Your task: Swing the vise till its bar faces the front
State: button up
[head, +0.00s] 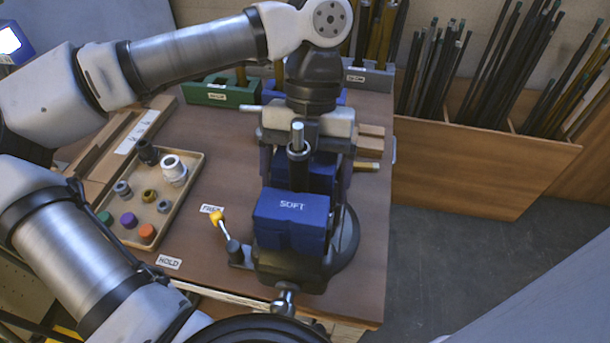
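The vise (290,268) stands on a dark swivel base near the table's front edge, its blue front block (290,220) marked SOFT. A second blue block shows behind it. An upright rod (298,165) with a silver tip rises behind the front block. A silver rod end (285,298) sticks out low at the front; I cannot tell which rod is the bar. A yellow-knobbed lever (218,217) at the vise's left has its knob beside the FREE label.
A tan tray (190,205) of knobs and collars lies left of the vise. The HOLD label (168,262) is in front of it. Green (218,94) and blue holders stand at the back. A wooden bin of rods (490,165) stands right of the table.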

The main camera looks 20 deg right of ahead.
jog(key=shift+r, duration=0.15)
dwell(0.5)
jog(key=o, duration=1.2)
jog(key=v, duration=1.3)
jog(key=shift+d+r+p, duration=0.15)
jog(key=shift+r+p, duration=0.2)
